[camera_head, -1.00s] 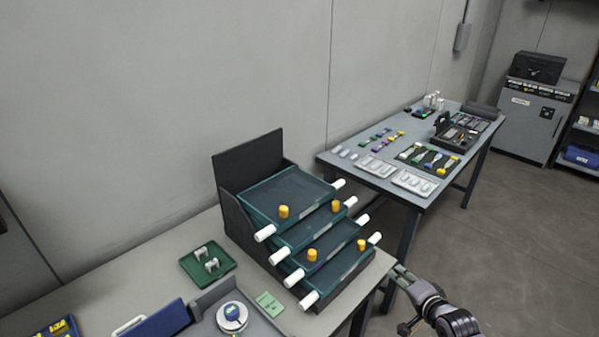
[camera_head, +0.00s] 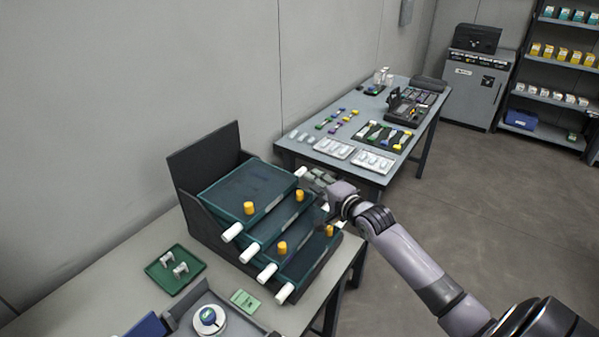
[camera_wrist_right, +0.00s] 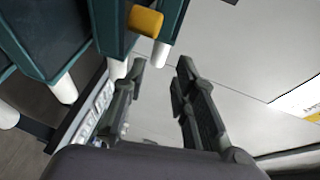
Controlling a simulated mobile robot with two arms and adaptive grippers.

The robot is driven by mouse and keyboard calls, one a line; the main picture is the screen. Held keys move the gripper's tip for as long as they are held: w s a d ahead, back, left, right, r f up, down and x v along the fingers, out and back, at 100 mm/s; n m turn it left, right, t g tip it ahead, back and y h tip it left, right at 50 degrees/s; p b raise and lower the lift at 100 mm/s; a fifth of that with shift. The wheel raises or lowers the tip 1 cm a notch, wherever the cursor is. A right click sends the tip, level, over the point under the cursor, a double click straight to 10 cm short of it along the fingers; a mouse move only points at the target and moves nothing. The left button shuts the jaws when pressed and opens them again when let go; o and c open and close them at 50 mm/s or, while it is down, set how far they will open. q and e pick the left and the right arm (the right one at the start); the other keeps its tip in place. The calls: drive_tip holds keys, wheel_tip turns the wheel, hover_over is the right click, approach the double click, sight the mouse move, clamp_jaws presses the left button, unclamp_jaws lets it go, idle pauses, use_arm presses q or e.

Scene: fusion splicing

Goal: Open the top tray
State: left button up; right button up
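A dark rack (camera_head: 205,160) holds several stacked green trays in a stair-like arrangement. The top tray (camera_head: 245,190) has a yellow knob (camera_head: 249,208) at its front and white handles at its front corners, a left one (camera_head: 232,232) and a right one (camera_head: 300,172). My right gripper (camera_head: 308,178) is beside the right handle. In the right wrist view the gripper (camera_wrist_right: 160,75) is open and empty, with a white handle (camera_wrist_right: 160,54) just beyond its fingertips and a yellow knob (camera_wrist_right: 145,20) farther up. I cannot tell whether it touches the handle. My left gripper is not in view.
Lower trays with handles (camera_head: 285,293) step out toward the front. A small green tray (camera_head: 175,270) with white parts and a round white device (camera_head: 209,319) sit on the near table. A second table (camera_head: 290,147) with parts stands behind the gripper.

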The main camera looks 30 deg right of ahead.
sight(300, 173)
drive_tip(key=w, duration=0.2)
drive_tip(key=w+f, duration=0.1)
drive_tip(key=w, duration=0.5)
drive_tip(key=shift+f, duration=0.25)
drive_tip(key=shift+c, duration=0.5)
clamp_jaws()
